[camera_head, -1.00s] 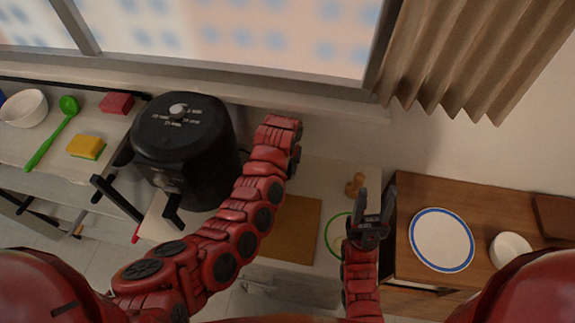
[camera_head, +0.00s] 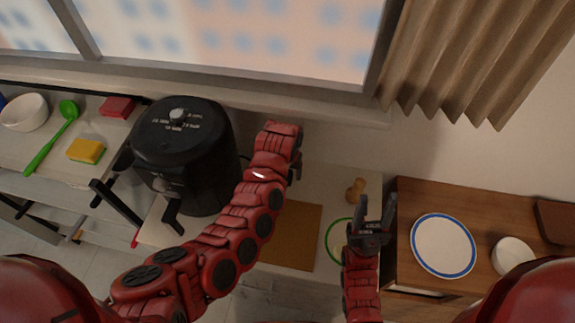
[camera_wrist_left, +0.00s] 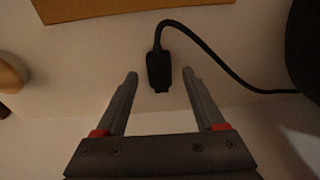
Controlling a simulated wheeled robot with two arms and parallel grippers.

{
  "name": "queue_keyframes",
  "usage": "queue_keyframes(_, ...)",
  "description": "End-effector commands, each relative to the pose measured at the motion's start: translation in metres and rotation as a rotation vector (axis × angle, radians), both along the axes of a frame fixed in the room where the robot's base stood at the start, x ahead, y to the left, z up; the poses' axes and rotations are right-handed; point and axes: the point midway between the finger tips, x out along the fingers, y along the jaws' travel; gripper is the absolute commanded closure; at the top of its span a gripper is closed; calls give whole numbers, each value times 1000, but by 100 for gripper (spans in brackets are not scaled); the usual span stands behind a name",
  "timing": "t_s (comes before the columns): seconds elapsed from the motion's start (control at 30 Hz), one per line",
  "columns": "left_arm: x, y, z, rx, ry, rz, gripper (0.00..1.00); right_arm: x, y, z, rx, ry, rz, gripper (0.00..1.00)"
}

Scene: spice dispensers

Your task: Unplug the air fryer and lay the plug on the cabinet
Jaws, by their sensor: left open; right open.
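The black air fryer (camera_head: 185,150) stands on the light cabinet top, left of my left arm. In the left wrist view its black plug (camera_wrist_left: 158,70) lies on the light surface, with the cord (camera_wrist_left: 225,68) curving right towards a dark body at the edge. No socket shows around the plug. My left gripper (camera_wrist_left: 160,74) is open, its fingers apart on either side of the plug, with gaps between. In the head view it is mostly hidden by my wrist. My right gripper (camera_head: 377,203) is open and empty, above the cabinet's right side near the wooden counter.
A brown board (camera_head: 297,235) lies on the cabinet, near a green ring (camera_head: 333,240) and a small wooden object (camera_head: 355,190). A plate (camera_head: 443,245) and bowl (camera_head: 512,255) stand on the wooden counter (camera_head: 405,210). A sponge (camera_head: 86,151) and green spoon (camera_head: 52,146) lie left.

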Motion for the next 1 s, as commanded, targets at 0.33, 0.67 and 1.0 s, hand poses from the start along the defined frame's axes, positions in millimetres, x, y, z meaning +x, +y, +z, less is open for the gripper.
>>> queue_keyframes(0.33, -4, -1, 43, -2, -5, -1, 29, 0, 0, -19, 0, 0, 0, 50)
queue_keyframes(0.67, -13, 3, 115, -4, 2, 2, 29, 0, 0, -9, 0, 0, 0, 50)
queue_keyframes(1.0, -19, 5, 163, -2, 1, 2, 29, 0, 0, 11, 0, 0, 0, 50)
